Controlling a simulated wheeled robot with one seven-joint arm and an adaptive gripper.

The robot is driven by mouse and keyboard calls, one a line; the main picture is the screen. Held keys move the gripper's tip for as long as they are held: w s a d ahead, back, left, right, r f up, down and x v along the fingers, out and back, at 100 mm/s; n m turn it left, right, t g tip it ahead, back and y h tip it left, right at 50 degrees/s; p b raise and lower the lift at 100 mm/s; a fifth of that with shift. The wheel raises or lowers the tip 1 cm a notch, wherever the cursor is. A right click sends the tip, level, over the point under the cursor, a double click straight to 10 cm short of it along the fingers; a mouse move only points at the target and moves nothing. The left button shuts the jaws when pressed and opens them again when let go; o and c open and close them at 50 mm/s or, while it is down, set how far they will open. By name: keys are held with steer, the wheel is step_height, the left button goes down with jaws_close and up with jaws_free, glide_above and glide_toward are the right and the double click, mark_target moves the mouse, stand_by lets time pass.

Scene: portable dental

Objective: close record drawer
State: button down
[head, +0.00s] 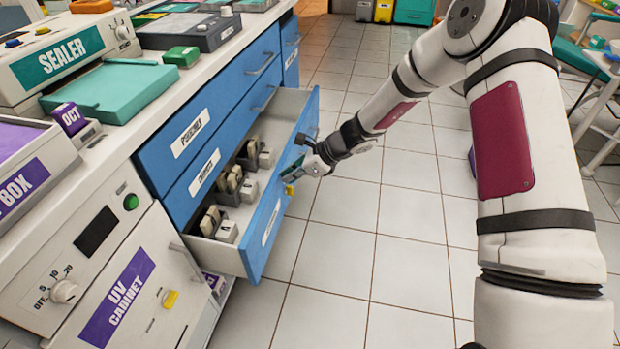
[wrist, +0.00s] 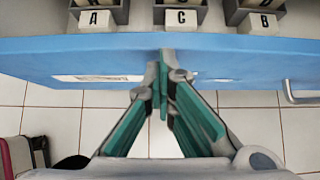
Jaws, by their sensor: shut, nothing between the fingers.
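The record drawer (head: 262,232) is the lowest blue-fronted drawer seen in the head view, and it is pulled out of the cabinet. Its grey inside holds several small blocks and dark holders. In the wrist view its blue front (wrist: 240,60) runs across the picture, with a white label at left and part of a handle at right. My gripper (head: 303,163) is at the outer face of the drawer front. In the wrist view the shut, empty fingers (wrist: 164,72) meet at the blue front, below the block marked C (wrist: 182,17). Whether they touch it I cannot tell.
Two shut blue drawers (head: 195,125) sit above the open one. A UV cabinet (head: 125,285) stands at the near left. The counter holds a sealer (head: 65,50) and a teal tray (head: 110,92). The tiled floor (head: 345,235) right of the drawer is clear.

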steer(key=w+a+p, duration=0.1)
steer(key=w+a, duration=0.2)
steer(key=a, duration=0.8)
steer(key=shift+w, duration=0.25)
steer(key=shift+d, duration=0.1)
